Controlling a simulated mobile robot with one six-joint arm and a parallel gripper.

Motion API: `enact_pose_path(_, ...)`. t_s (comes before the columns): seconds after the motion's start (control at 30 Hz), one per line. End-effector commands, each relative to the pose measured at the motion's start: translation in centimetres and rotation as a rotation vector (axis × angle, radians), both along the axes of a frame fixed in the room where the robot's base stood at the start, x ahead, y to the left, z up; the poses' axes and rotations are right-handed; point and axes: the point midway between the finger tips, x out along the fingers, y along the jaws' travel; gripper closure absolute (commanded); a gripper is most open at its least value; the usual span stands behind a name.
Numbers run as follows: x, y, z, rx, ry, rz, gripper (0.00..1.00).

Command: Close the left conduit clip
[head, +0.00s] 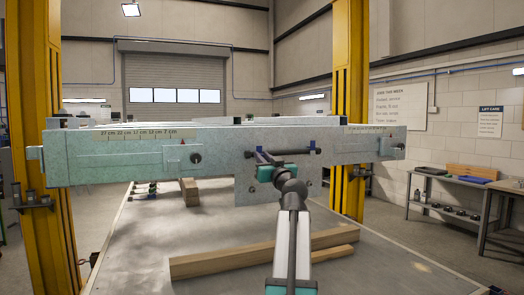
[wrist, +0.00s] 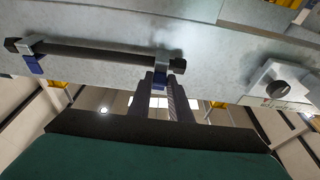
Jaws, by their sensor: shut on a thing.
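A black conduit (head: 292,152) runs across the front plate of the grey trailer frame (head: 110,160). It also shows in the wrist view (wrist: 95,53), which appears turned over, so the left end lies to the right there. The left conduit clip (wrist: 161,66) sits around that end, with its blue tab (wrist: 160,84) between my fingers. My gripper (wrist: 160,95) is shut on this clip, from the tab's side. In the head view my gripper (head: 262,160) hides much of the clip. Whether the clip is fully latched I cannot tell.
The other clip (wrist: 32,54), with a blue tab, holds the conduit's far end. A dark round knob (wrist: 278,90) on a block is beside the left end. Timber beams (head: 225,258) lie on the table below. Yellow posts (head: 348,110) flank the frame.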

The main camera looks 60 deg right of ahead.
Motion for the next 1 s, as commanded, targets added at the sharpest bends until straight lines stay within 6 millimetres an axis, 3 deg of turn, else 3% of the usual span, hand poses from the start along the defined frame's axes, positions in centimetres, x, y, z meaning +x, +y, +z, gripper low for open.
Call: enact_pose_path(1.0,-0.05,0.08,1.12,0.08,0.108,0.0,1.0)
